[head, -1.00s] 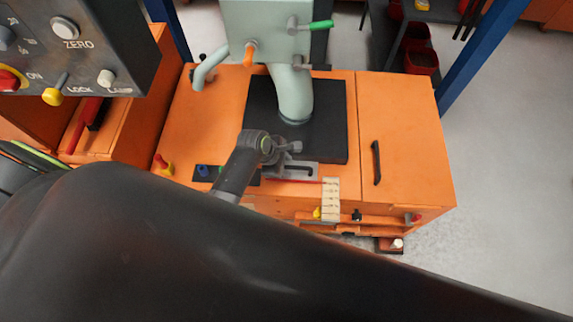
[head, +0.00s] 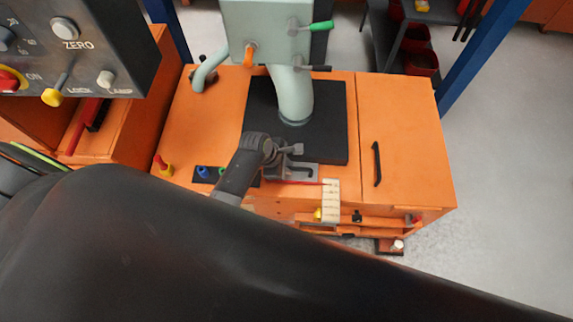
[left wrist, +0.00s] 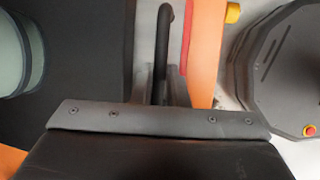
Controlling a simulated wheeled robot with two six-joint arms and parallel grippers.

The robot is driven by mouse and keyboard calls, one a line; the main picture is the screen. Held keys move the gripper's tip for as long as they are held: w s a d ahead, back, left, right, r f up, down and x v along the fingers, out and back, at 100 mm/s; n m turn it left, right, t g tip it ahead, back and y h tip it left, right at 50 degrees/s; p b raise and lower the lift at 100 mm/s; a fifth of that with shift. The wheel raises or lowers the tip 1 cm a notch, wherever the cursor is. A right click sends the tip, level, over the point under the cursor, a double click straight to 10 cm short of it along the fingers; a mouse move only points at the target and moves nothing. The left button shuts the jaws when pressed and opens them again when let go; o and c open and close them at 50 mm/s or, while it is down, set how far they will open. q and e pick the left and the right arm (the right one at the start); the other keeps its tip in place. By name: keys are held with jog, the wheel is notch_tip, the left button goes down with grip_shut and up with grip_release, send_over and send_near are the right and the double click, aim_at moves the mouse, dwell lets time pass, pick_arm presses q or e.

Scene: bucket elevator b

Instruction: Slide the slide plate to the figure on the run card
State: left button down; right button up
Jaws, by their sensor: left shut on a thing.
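The slide plate (head: 306,170) is a flat grey metal piece at the front edge of the orange cabinet, in front of the black mat. A thin red pointer (head: 305,183) runs along its front towards a cream scale strip (head: 331,205); its figures are too small to read. My left gripper (head: 282,151) is at the plate's upright handle and shut on it; the jaws are partly hidden by the wrist. In the left wrist view a dark bar-like handle (left wrist: 162,50) stands just beyond my gripper's dark edge. I cannot make out a run card. My right gripper is not in view.
The pale green spout (head: 293,95) stands on the black mat (head: 332,145) behind the plate. A control panel (head: 85,45) hangs at upper left. A black cabinet handle (head: 377,164) is at right.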

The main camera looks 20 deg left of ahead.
pick_arm(q)
jog(key=s+p, duration=0.1)
jog(key=s, duration=0.1)
jog(key=s+d+p, duration=0.1)
jog(key=s+p, duration=0.1)
jog(key=shift+r, duration=0.15)
jog(key=shift+s+d+p, duration=0.2)
jog(key=shift+s+p, duration=0.1)
jog(key=shift+s, duration=0.15)
jog(key=shift+f, duration=0.2)
jog(key=c, duration=1.4)
grip_release()
jog(key=shift+c, duration=0.2)
